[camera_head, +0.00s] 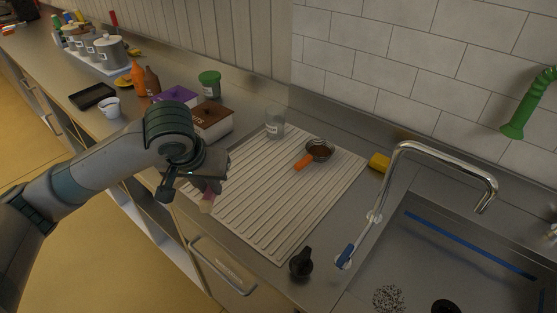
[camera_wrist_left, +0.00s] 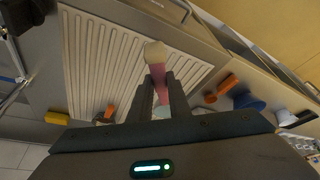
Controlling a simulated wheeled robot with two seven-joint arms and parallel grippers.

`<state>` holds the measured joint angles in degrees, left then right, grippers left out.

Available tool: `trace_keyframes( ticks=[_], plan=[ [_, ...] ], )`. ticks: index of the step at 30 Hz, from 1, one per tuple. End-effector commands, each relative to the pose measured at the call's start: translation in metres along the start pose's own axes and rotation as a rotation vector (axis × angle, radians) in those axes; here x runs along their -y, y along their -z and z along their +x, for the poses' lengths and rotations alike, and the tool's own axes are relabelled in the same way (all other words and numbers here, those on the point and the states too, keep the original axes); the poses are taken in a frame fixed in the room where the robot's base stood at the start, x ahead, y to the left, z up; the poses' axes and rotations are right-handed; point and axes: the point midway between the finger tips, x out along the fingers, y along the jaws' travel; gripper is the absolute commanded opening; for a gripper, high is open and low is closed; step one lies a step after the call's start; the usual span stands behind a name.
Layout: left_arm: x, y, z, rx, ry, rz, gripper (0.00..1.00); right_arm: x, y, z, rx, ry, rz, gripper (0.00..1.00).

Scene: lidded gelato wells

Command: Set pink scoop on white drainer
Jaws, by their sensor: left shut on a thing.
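The pink scoop (camera_wrist_left: 158,75) is gripped between the fingers of my left gripper (camera_wrist_left: 160,84) in the wrist view, with its pale end pointing out past the fingertips. In the head view the scoop (camera_head: 207,201) shows below my left gripper (camera_head: 208,182), over the drainer's left edge. The white ribbed drainer (camera_head: 270,215) lies flat beside the sink; it also shows in the wrist view (camera_wrist_left: 88,65). I cannot tell whether the scoop touches the drainer. My right gripper is not in view.
A yellow sponge (camera_head: 379,162), a tap (camera_head: 440,150) and a black item (camera_head: 301,262) are to the right. Tubs and bottles stand behind my arm. The drainer's near middle is bare.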

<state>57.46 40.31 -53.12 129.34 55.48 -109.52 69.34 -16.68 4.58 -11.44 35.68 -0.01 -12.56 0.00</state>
Motion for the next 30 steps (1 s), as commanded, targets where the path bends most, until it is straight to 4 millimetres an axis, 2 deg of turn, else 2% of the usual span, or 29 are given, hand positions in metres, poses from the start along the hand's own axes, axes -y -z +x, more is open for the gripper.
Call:
trace_keyframes(
  ticks=[10, 20, 26, 30],
  plan=[
    [0.0, 0.0, 0.0, 0.0, 0.0, 0.0, 0.0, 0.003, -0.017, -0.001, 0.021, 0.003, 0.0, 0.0],
    [-0.005, 0.004, 0.002, 0.0, -0.014, 0.03, 0.0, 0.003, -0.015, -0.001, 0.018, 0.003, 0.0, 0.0],
    [-0.025, 0.018, 0.009, 0.001, -0.068, 0.157, 0.0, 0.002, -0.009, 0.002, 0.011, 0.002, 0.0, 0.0],
    [-0.05, 0.034, 0.015, 0.002, -0.132, 0.308, 0.0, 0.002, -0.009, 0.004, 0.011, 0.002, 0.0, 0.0]
  ],
)
